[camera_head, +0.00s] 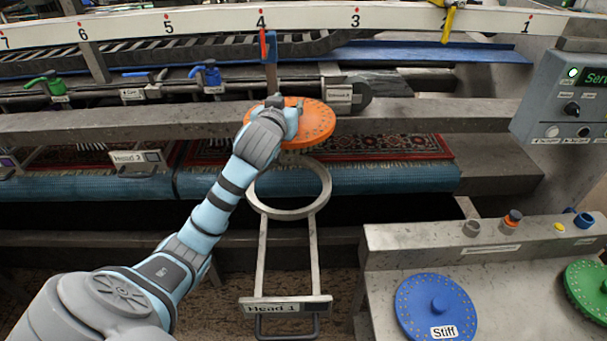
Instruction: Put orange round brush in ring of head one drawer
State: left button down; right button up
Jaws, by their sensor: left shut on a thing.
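The orange round brush (312,124) is a flat disc with small holes. My left gripper (283,112) is shut on it near its left side and holds it just above and behind the ring. The ring (325,192) of the head one drawer is a bare grey metal hoop. It sits on two rails of the drawer (314,255), which is pulled out toward me. Its front plate (285,306) reads "Head 1" and has a dark handle below. The brush is apart from the ring in the picture; its exact height is hard to judge. My right gripper is not in view.
A blue brush (437,306) marked "Stiff" and a green brush (588,290) lie on the grey bench (380,238) at right. A control box (565,105) stands at upper right. A patterned rug (390,148) and a grey beam (420,121) lie behind the ring. The Head 2 drawer front (138,158) is at left.

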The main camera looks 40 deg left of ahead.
pick_arm(q)
notch_tip(320, 180, down, 19)
jog(key=s+b, duration=0.2)
jog(key=b, duration=0.1)
jog(key=shift+s+d, duration=0.15)
jog(key=shift+s, duration=0.2)
jog(key=c, duration=1.3)
grip_release()
jog(key=shift+o, duration=0.9)
jog(key=shift+w+f, duration=0.15)
jog(key=shift+w, duration=0.25)
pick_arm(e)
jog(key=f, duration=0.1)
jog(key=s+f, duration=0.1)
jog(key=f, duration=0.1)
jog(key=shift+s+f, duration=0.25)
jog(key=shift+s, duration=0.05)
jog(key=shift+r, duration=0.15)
